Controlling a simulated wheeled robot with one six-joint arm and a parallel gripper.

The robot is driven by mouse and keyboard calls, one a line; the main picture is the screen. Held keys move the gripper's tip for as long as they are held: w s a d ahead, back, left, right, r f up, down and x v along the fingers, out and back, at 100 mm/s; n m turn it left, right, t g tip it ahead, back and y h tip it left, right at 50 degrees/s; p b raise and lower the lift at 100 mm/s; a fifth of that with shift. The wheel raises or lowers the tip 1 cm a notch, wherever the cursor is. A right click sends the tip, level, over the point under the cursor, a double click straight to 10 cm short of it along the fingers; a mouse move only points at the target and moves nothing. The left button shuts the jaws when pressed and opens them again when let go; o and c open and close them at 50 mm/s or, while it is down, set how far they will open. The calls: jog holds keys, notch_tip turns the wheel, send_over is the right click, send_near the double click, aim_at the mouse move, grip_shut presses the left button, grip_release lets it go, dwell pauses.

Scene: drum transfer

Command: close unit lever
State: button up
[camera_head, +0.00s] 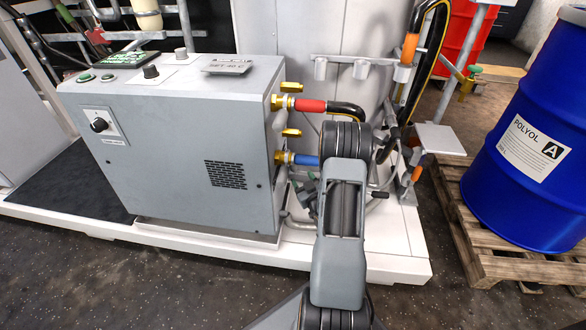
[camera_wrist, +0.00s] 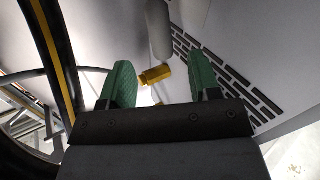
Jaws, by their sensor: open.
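The grey unit (camera_head: 180,150) stands on a white platform. In the wrist view my gripper (camera_wrist: 160,68) has two green fingers spread apart with nothing held. A brass lever (camera_wrist: 155,75) shows in the gap between them, seemingly beyond the fingertips. I cannot tell which of the two levers this is.
Black and red hoses (camera_head: 311,105) run close beside my arm. A metal holder rail (camera_head: 345,60) stands behind. A blue drum (camera_head: 535,140) on a wooden pallet (camera_head: 490,262) is at the right. A dark yellow-striped hose (camera_wrist: 52,55) passes left of the gripper. The front floor is clear.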

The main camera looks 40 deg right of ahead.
aim_at(295, 168)
jog(key=b+x, duration=0.2)
jog(key=x, duration=0.6)
jog(key=shift+w, duration=0.25)
jog(key=shift+c, duration=0.3)
grip_shut()
jog(key=shift+f, duration=0.1)
